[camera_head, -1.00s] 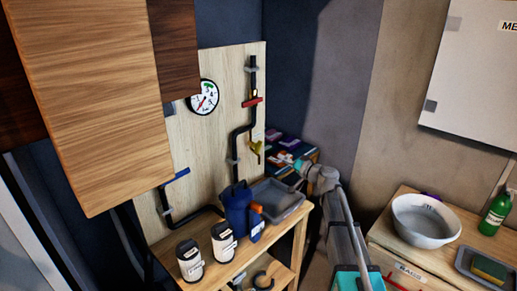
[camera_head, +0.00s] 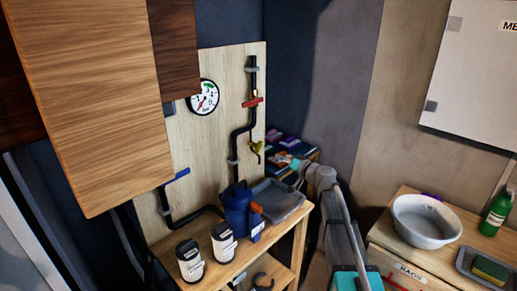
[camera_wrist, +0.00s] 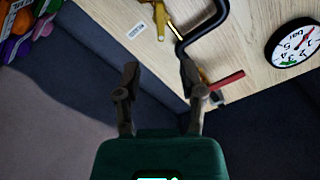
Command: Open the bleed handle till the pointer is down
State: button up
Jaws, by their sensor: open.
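A round white gauge (camera_head: 202,97) with a red pointer hangs on the wooden board; the pointer slants to the lower left. It also shows, turned over, in the wrist view (camera_wrist: 293,43). A yellow handle (camera_head: 256,148) sits at the lower end of the right black pipe, and in the wrist view (camera_wrist: 160,20) a small white label is beside it. A red handle (camera_head: 252,102) is higher on that pipe. I cannot read which is the bleed handle. My gripper (camera_wrist: 159,78) is open and empty, its fingers apart, short of the board and touching no handle.
A blue handle (camera_head: 176,178) is on the left pipe. A blue watering can (camera_head: 237,210), a grey tray (camera_head: 278,205) and two white canisters (camera_head: 190,262) stand on the bench below. A wooden cabinet (camera_head: 95,100) hangs at the left. Coloured packs (camera_head: 282,142) lie right of the board.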

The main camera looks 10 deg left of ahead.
aim_at(259, 149)
jog(key=x, duration=1.2)
jog(key=shift+w+a, duration=0.15)
grip_shut()
